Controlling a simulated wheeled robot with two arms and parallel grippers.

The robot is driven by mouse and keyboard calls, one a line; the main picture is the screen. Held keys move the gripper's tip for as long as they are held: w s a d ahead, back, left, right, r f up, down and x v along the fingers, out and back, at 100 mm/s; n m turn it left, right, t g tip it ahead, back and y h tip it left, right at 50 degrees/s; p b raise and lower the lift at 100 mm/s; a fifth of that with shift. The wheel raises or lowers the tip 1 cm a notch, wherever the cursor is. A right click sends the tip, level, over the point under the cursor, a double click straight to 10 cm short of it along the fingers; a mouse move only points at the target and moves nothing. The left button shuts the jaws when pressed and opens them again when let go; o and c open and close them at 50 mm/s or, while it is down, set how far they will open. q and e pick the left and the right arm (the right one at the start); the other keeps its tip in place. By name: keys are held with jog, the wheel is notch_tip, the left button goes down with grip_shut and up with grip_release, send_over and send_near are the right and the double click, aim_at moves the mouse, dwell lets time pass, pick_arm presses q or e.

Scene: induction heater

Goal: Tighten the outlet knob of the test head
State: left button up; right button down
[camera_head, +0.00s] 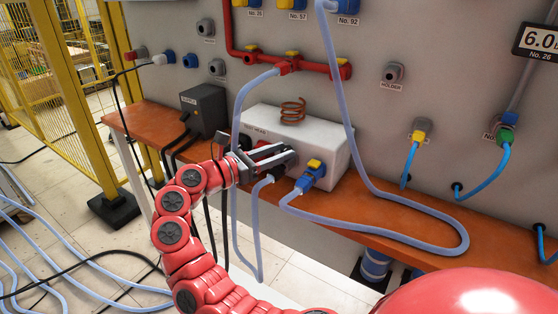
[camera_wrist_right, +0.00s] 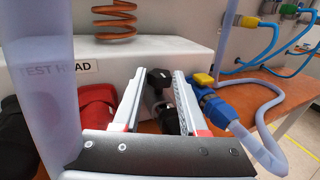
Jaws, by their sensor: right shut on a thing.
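The test head is a white box (camera_head: 322,135) on the orange bench, with a copper coil (camera_head: 293,110) on top. In the right wrist view its label reads TEST HEAD (camera_wrist_right: 58,70). My right gripper (camera_head: 291,156) is at the box's front face, its fingers on either side of a black knob-like part (camera_wrist_right: 159,80) and shut on it. I cannot tell whether this part is the outlet knob. A red fitting (camera_wrist_right: 95,105) is left of the fingers. A blue fitting with a yellow knob (camera_head: 314,165) is right of them, with a pale hose. My left gripper is not in view.
A pale hose (camera_wrist_right: 38,90) hangs close by the gripper's left side. Another hose loops over the bench (camera_head: 430,208) on the right. A dark box (camera_head: 204,108) stands at the bench's left. The wall has red pipes (camera_head: 335,68) and several sockets.

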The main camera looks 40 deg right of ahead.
jog(key=shift+c, duration=2.2)
grip_release()
jog(key=a+b, duration=0.7)
jog(key=a, duration=1)
jog(key=shift+w+a, duration=0.15)
jog(key=shift+a, duration=0.05)
